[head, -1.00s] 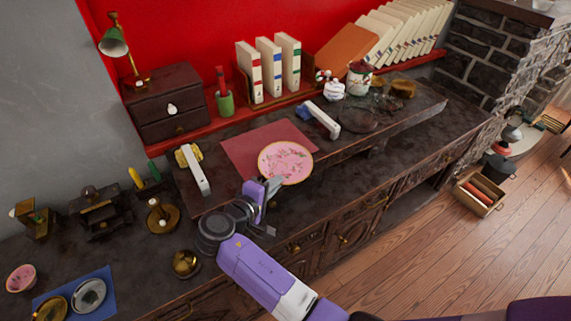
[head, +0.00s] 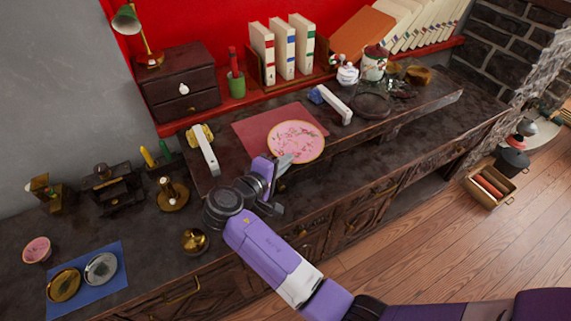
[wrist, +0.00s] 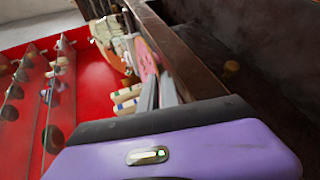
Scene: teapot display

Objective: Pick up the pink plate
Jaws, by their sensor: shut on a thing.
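The pink plate (head: 297,141) is round, with a floral pattern and a pale yellowish rim. In the head view it is over the front right part of a dark red mat (head: 252,133). My gripper (head: 283,168) is at the plate's near edge, shut on its rim. I cannot tell whether the plate is clear of the surface. In the wrist view the grey fingers (wrist: 157,92) reach to the plate, which shows as a thin pink strip (wrist: 146,60) seen nearly edge-on.
White-handled items flank the mat, left (head: 206,152) and right (head: 335,105). A brass pot (head: 194,241) and a blue mat (head: 112,285) with dishes lie front left. A dark wooden drawer box (head: 180,97) and upright books (head: 282,48) stand behind.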

